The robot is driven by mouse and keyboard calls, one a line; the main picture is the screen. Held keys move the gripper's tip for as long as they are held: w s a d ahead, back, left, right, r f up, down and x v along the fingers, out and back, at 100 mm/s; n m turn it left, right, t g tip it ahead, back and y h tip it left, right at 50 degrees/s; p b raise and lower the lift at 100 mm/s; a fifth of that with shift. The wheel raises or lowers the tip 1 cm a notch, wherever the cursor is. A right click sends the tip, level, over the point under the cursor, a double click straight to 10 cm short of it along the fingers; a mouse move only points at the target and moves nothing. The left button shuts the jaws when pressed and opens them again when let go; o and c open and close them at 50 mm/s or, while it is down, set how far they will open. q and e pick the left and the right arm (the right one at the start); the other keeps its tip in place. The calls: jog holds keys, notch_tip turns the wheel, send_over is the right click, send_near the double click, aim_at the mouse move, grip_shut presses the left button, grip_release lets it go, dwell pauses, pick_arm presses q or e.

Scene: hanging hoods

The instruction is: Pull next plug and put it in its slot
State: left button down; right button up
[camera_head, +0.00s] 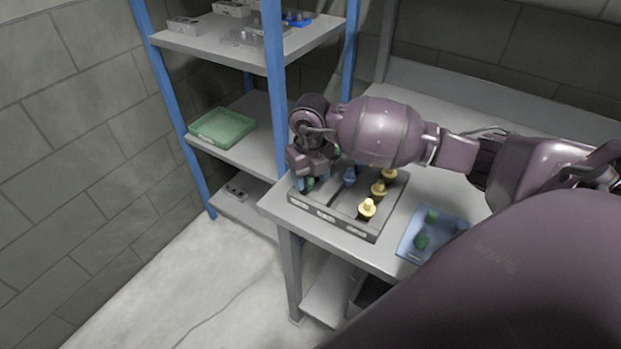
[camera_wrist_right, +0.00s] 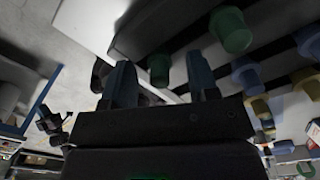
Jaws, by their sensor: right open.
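My right gripper (camera_head: 309,185) is open at the left end of a dark plug rack (camera_head: 338,217) on the table. In the wrist view, a green plug (camera_wrist_right: 159,70) shows between the open fingers (camera_wrist_right: 161,85); I cannot tell whether they touch it. A second green plug (camera_wrist_right: 230,30) stands beside it. In the head view, a row of yellow plugs (camera_head: 378,189) stands at the rack's right side, and a blue plug (camera_head: 350,177) stands in the middle. My gripper and arm hide part of the rack. My left gripper is not in view.
A blue tray (camera_head: 408,250) with green pieces (camera_head: 421,241) lies to the right of the rack. A blue-posted shelf (camera_head: 275,60) stands close on the left, with a green bin (camera_head: 221,127). The table's front edge (camera_head: 330,236) is near the rack.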

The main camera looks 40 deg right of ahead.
notch_tip(320, 180, up, 10)
jog(key=shift+f+p, duration=0.1)
jog(key=shift+p, duration=0.2)
jog(key=shift+s+f, duration=0.1)
